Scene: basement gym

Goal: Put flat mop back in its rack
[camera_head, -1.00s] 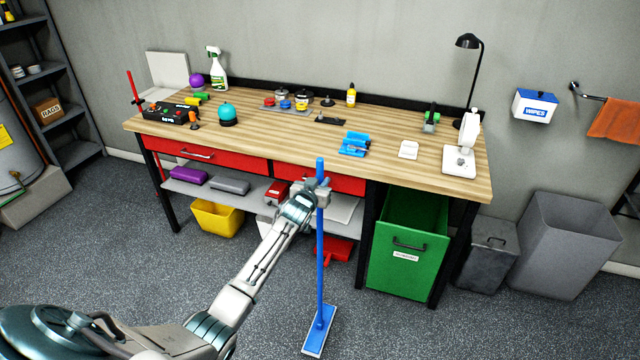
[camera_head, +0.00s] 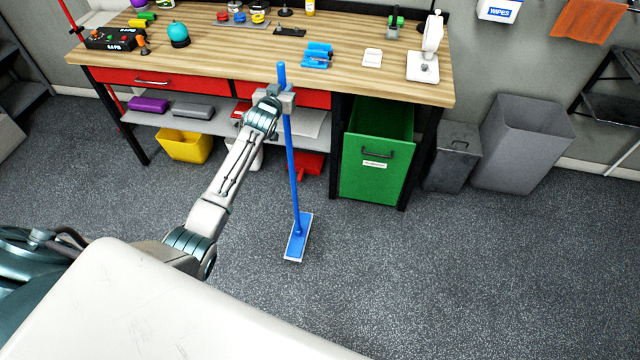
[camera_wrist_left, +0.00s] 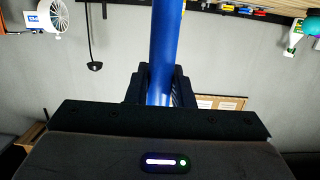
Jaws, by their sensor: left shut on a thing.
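The flat mop (camera_head: 291,165) has a blue handle and a flat blue head with a pale edge. It stands nearly upright in front of the workbench, its head at floor level; I cannot tell if it touches the floor. My left gripper (camera_head: 284,98) is shut on the handle near its top. In the left wrist view the blue handle (camera_wrist_left: 166,50) runs between the fingers of my left gripper (camera_wrist_left: 160,88). My right gripper is not in view. I cannot make out a mop rack.
The workbench (camera_head: 230,60) with small tools on top stands behind the mop. A green bin (camera_head: 377,160) is pulled out under it, with a dark bin (camera_head: 453,155) and a grey bin (camera_head: 522,140) to the right. A yellow bin (camera_head: 185,146) is at left. The front floor is clear.

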